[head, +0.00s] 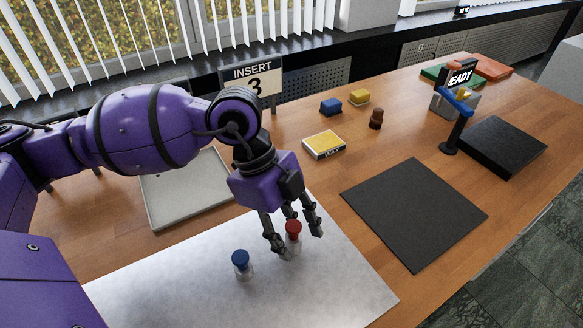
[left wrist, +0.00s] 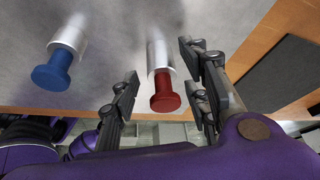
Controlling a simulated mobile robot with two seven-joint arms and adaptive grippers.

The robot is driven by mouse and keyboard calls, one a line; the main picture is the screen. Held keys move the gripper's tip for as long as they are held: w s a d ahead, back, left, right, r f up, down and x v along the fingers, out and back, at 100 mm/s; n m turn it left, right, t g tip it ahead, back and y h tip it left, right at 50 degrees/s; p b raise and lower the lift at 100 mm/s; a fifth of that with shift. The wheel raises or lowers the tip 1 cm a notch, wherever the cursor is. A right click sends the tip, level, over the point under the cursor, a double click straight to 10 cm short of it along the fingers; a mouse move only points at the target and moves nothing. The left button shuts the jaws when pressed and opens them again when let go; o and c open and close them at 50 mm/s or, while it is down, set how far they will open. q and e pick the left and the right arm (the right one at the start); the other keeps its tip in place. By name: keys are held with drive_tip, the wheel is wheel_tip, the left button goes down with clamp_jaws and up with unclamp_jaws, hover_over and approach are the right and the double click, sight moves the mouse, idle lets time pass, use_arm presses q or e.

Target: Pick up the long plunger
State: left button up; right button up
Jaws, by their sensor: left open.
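Two plungers stand upright on the pale grey sheet. One has a red cap (head: 293,229) and a clear or silvery body, and the other has a blue cap (head: 240,259) and a similar body. I cannot tell for sure which is the longer. My left gripper (head: 300,243) points down, open, with its fingers on either side of the red plunger. In the left wrist view the red plunger (left wrist: 166,92) lies between the open fingers (left wrist: 160,80), apart from them. The blue plunger (left wrist: 54,70) is to the left, outside the fingers. My right gripper is out of view.
The pale sheet (head: 340,285) covers the near table. A shallow grey tray (head: 190,200) lies behind my left arm, near an "INSERT 3" sign (head: 253,74). A black mat (head: 413,213) is to the right. A yellow box (head: 323,145) and small blocks stand farther back.

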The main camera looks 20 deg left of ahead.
use_arm(q)
drive_tip(key=shift+c, duration=0.3)
clamp_jaws()
